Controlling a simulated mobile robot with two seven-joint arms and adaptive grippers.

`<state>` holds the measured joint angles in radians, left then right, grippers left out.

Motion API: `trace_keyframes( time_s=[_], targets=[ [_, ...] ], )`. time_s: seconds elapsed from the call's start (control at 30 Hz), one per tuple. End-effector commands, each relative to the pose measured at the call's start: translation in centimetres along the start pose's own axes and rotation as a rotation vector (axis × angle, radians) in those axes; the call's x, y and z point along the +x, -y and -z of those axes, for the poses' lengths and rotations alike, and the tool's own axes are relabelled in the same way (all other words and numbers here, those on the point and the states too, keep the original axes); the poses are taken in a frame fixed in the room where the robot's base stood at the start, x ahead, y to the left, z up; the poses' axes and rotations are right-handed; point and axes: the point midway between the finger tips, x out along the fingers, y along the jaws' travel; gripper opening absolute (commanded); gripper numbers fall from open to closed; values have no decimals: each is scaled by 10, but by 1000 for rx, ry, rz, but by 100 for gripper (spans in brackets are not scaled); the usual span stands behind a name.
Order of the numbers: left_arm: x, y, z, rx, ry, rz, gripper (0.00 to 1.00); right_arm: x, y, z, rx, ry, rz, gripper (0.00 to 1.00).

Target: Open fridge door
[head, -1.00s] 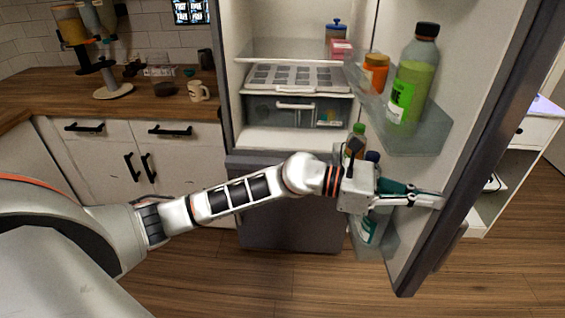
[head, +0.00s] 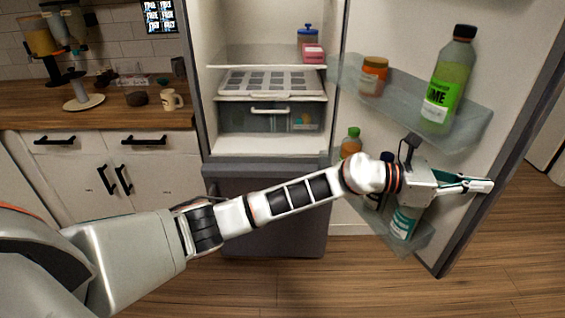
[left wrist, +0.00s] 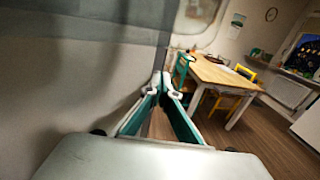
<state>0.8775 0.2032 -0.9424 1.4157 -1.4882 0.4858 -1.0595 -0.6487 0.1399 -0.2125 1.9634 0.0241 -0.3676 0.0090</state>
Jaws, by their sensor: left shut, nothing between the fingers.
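The fridge door (head: 395,38) stands wide open on the right in the head view, its inner face and shelves towards me. My left gripper (head: 488,186) is shut and empty, at the inner face of the door near its outer edge. It looks close to or touching the door; I cannot tell which. In the left wrist view the shut fingertips (left wrist: 164,88) show beside the grey door surface (left wrist: 70,70). The fridge interior (head: 268,145) is exposed, with shelves and a drawer. My right gripper is not in view.
A green bottle (head: 450,80) and an orange jar (head: 373,76) stand on the upper door shelf. More bottles sit lower, behind my arm. A counter (head: 110,115) with a mug (head: 171,100) lies left. A table (left wrist: 215,73) and chairs show beyond the door in the left wrist view.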

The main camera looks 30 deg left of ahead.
Motion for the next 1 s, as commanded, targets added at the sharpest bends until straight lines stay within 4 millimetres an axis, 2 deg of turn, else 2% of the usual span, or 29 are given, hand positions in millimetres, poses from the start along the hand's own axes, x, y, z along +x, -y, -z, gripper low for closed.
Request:
trace_keyframes(
  time_s=[0.1, 0.3, 1.0],
  targets=[
    [15, -6, -1, 2, 0, -27, 0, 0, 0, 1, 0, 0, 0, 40],
    [27, -14, 0, 0, -1, -54, 0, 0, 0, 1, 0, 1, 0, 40],
    [30, -16, 0, 0, 0, -62, 0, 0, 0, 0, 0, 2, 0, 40]
  ],
)
